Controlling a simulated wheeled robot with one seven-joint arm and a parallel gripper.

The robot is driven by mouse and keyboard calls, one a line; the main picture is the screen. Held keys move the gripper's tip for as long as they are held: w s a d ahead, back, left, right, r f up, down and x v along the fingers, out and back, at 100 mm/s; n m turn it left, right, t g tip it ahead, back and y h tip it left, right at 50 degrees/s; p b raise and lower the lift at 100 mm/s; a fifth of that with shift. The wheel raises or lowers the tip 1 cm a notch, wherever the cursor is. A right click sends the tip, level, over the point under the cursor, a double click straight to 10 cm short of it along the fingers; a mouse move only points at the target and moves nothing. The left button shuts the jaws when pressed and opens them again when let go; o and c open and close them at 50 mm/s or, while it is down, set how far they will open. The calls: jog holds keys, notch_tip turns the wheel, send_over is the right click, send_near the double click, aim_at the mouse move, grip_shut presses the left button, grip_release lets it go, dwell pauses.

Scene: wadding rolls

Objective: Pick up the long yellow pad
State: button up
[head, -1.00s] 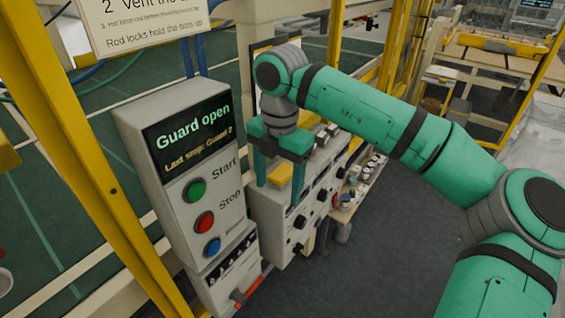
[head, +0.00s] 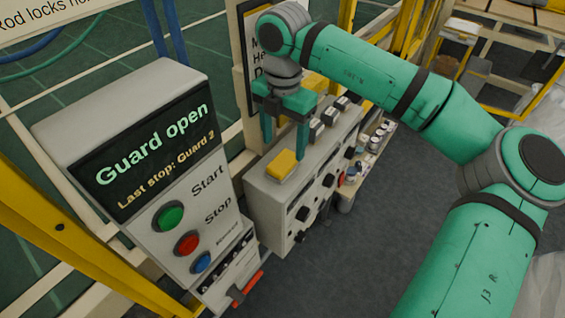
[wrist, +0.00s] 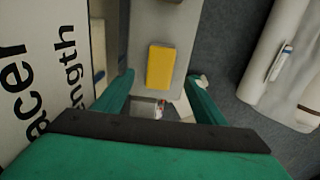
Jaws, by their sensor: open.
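The long yellow pad (head: 281,165) lies on the flat top of a grey control box in the head view. In the wrist view the pad (wrist: 160,67) is a yellow block, lying lengthwise up the picture, ahead of and between the fingers. My gripper (head: 285,147) is open, with two green fingers pointing down above the box, near the pad. In the wrist view the fingers of my gripper (wrist: 158,95) stand apart with nothing between them, and the pad is beyond their tips.
The grey control box (head: 267,203) has black knobs on its front and small switches on top behind the pad. A taller panel reading "Guard open" (head: 150,150) stands to the left. A white board with large lettering (wrist: 38,60) is close on the left in the wrist view. Dark floor (head: 350,240) lies open in front.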

aim_at(283, 161)
notch_tip(283, 161, down, 6)
jog(key=shift+f, duration=0.25)
jog(key=c, duration=1.1)
